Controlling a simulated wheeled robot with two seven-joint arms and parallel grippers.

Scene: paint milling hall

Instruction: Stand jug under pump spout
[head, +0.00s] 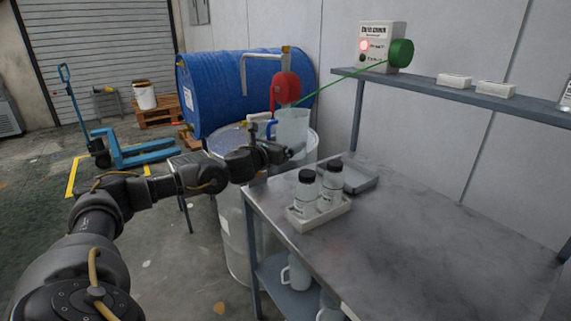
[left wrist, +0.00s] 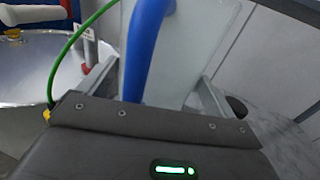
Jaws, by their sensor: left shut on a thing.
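The jug (head: 293,127) is translucent and pale, with a blue handle (left wrist: 146,45). My left gripper (head: 281,152) is shut on this handle and holds the jug upright near the drum top and the table's far corner. In the left wrist view the handle stands between the fingers and the pale jug wall (left wrist: 202,45) fills the space behind. The red pump (head: 285,88) stands behind the jug. Its grey spout (head: 244,78) bends down to the left, so the jug shows to the right of and lower than the spout end. My right gripper is out of view.
A steel table (head: 420,235) bears a white tray (head: 321,218) with two dark-capped bottles. A blue drum (head: 215,95) lies behind the pale drum (head: 235,225). A green cable (head: 345,84) runs from a reel (head: 401,53) toward the pump. The table's right part is clear.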

